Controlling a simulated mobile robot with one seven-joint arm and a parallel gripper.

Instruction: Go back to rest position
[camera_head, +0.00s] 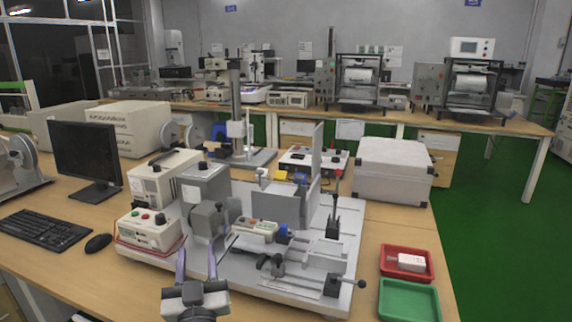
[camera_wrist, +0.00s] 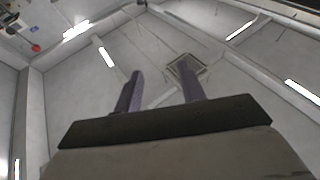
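My gripper (camera_head: 196,264) shows at the bottom of the head view, in front of the test machine's base plate. Its two purple-grey fingers point upward and stand apart with nothing between them. In the wrist view the two fingers of my gripper (camera_wrist: 160,88) also stand apart and empty, against the ceiling and its lights. No object touches the fingertips.
A test machine on a white base plate (camera_head: 290,285) fills the table's middle. A red tray (camera_head: 384,274) holding a white box (camera_head: 411,263) and an empty green tray (camera_head: 408,302) lie right. A monitor (camera_head: 84,155), keyboard (camera_head: 42,230) and mouse (camera_head: 98,243) are left. Green floor is clear at right.

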